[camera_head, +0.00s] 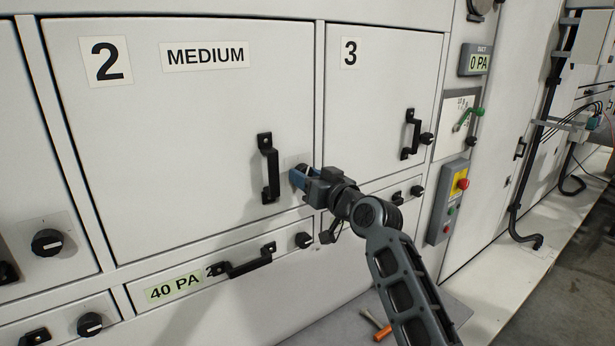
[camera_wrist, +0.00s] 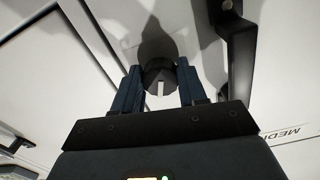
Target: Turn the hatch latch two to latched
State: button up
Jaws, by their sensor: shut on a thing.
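Hatch two (camera_head: 180,130) is the large white door marked 2 and MEDIUM, and it looks closed. Its black handle (camera_head: 269,168) stands near its right edge. My gripper (camera_head: 300,177) is at the latch just right of that handle. In the wrist view, the round black latch knob (camera_wrist: 158,76) with a white mark sits between the two blue fingers of my gripper (camera_wrist: 160,88), which are shut on it. The white mark runs up and down in that picture. In the head view my gripper mostly hides the knob.
The hatch handle (camera_wrist: 236,50) is close beside the fingers in the wrist view. Hatch 3 (camera_head: 385,80) is to the right with its own handle (camera_head: 410,135) and knob. A drawer handle (camera_head: 243,262) is below. An orange-handled tool (camera_head: 382,332) lies on a grey surface lower down.

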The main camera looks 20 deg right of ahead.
jog(key=shift+a+r+m+p, duration=0.1)
jog(key=shift+m+p, duration=1.2)
jog(key=shift+m, duration=2.05)
jog(key=shift+r+m+p, duration=0.1)
jog(key=shift+m+p, duration=1.2)
jog(key=shift+m, duration=2.05)
jog(key=shift+f, duration=0.1)
jog(key=o, duration=1.1)
jog(key=shift+c, duration=0.2)
jog(key=shift+s, duration=0.15)
